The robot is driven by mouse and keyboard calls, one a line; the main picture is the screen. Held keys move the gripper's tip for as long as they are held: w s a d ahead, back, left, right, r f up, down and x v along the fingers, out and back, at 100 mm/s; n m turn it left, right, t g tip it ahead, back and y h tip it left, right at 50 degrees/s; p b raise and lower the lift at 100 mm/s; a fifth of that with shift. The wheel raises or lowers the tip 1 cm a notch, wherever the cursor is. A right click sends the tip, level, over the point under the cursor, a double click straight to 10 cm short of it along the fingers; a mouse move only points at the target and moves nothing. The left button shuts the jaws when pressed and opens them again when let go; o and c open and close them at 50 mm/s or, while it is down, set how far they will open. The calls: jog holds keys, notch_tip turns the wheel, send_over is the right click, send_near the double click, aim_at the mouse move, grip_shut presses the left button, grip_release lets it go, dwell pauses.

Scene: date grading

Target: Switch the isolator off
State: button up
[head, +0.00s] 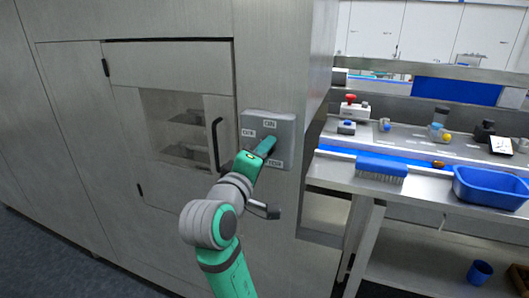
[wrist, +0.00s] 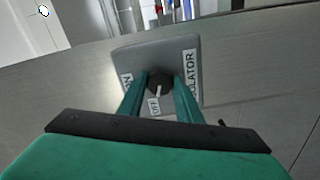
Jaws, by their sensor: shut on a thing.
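The isolator (head: 286,130) is a grey plate on the metal cabinet front, with labels ON, OFF and ISOLATOR. It fills the middle of the wrist view (wrist: 185,52). Its round dark knob (wrist: 160,81) has a white pointer mark, which points toward the OFF label (wrist: 155,106). My gripper (head: 268,145) is at the plate, its two green fingers shut on the knob from both sides, as the wrist view (wrist: 160,95) shows. In the head view my fingers hide the knob.
A cabinet door with a window (head: 180,125) and a dark handle (head: 216,143) is just left of the isolator. To the right, a bench holds a blue tray (head: 490,188), a blue brush (head: 381,167) and a red-button box (head: 350,107). A blue cup (head: 480,272) stands below.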

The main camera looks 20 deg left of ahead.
jog(key=shift+a, duration=0.1)
jog(key=o, duration=1)
jog(key=shift+o, duration=0.2)
jog(key=shift+s, duration=0.1)
jog(key=s, duration=1)
jog(key=shift+s+a, duration=0.2)
jog(key=shift+s, duration=0.15)
